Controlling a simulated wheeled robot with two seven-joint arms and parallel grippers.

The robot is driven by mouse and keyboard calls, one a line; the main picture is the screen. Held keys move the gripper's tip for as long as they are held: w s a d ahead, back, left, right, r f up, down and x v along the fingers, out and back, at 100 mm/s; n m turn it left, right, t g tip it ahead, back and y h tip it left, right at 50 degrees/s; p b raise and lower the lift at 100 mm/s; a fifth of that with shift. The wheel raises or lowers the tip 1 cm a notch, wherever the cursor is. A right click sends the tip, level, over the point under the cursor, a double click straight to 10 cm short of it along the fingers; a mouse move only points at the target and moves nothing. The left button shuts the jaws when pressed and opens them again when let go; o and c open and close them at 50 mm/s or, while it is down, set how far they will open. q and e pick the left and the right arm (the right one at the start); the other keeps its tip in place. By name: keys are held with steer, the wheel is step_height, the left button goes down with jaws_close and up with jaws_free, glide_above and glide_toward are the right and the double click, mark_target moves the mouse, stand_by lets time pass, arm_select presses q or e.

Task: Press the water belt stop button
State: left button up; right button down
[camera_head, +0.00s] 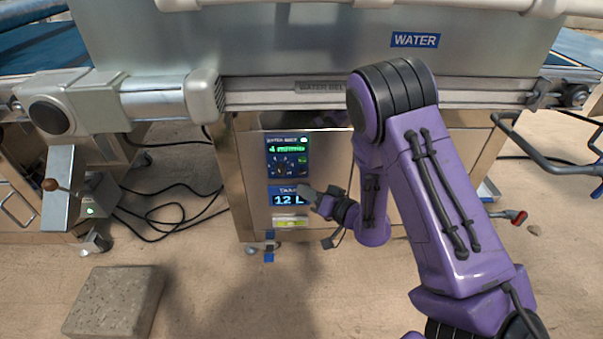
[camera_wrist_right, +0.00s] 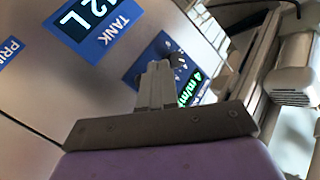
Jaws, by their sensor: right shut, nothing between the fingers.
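The water belt control panel (camera_head: 287,145) is a blue plate on the front of the metal cabinet under the WATER sign. It has a green-lit speed readout and a dark dial (camera_head: 287,166) with small marks around it. My right gripper (camera_head: 308,193) is shut and empty, low in front of the cabinet by the TANK display (camera_head: 284,201). In the right wrist view the shut fingers (camera_wrist_right: 156,72) overlap the panel (camera_wrist_right: 197,75) and hide part of it. I cannot make out the stop button, or whether the fingertips touch the panel. My left gripper is not in view.
The belt rail (camera_head: 290,98) runs above the panel. A grey motor housing (camera_head: 205,95) sticks out at its left. A box with a lever (camera_head: 62,190) stands at the left. Black cables and a stone slab (camera_head: 115,300) lie on the floor.

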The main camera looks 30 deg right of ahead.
mark_target(302, 172)
steer(key=shift+w+d+p, duration=0.15)
steer(key=shift+w+d, duration=0.3)
steer(key=shift+w, duration=0.25)
steer(key=shift+w+d+p, duration=0.15)
steer(key=shift+w+d, duration=0.3)
steer(key=shift+w, duration=0.25)
steer(key=shift+w, duration=0.1)
stand_by(0.9)
steer(key=shift+w+d, duration=0.2)
steer(key=shift+w+d+p, duration=0.2)
steer(key=shift+w+p, duration=0.1)
steer(key=shift+p, duration=0.05)
stand_by(0.5)
stand_by(0.4)
steer(key=shift+s+a, duration=0.45)
steer(key=shift+s, duration=0.2)
